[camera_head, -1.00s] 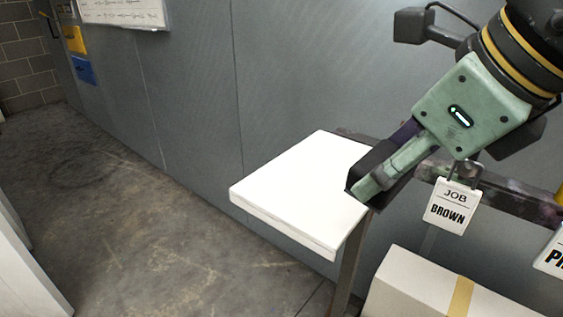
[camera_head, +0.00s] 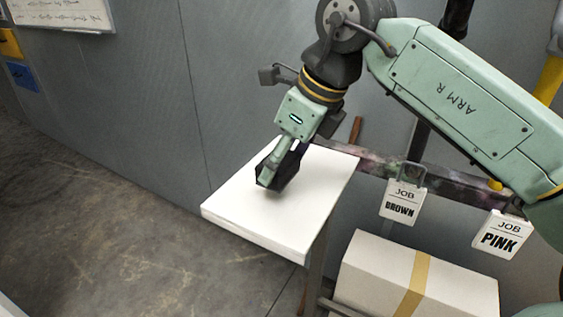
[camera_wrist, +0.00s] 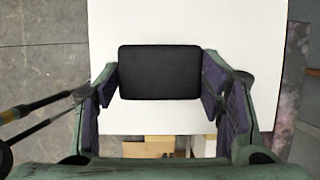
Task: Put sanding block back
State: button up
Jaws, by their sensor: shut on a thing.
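The sanding block (camera_wrist: 160,72) is a black rounded rectangle between my fingers in the wrist view. My gripper (camera_wrist: 160,82) is shut on it, with a purple-padded finger at each side. In the head view my gripper (camera_head: 276,180) points down over the white board (camera_head: 240,212), near its middle. The dark block at the fingertips is hard to tell from the dark fingers there. The block is low over the board or touching it; I cannot tell which. The white board also fills the middle of the wrist view (camera_wrist: 185,22).
A paint-stained rail (camera_head: 440,184) runs right from the board, with tags reading JOB BROWN (camera_head: 401,203) and JOB PINK (camera_head: 501,236) hanging from it. A pale taped box (camera_head: 378,272) stands below. A grey wall (camera_head: 130,100) is behind. Open floor lies at left.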

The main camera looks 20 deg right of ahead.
jog(key=shift+w, duration=0.35)
notch_tip(320, 180, down, 3)
jog(key=shift+r+p, duration=0.1)
jog(key=shift+p, duration=0.65)
jog(key=shift+f, duration=0.4)
jog(key=shift+f, duration=0.2)
jog(key=o, duration=1)
jog(key=shift+r, duration=0.1)
jog(key=shift+r, duration=0.15)
jog(key=b+v, duration=0.2)
jog(key=v, duration=1)
jog(key=shift+b, duration=0.4)
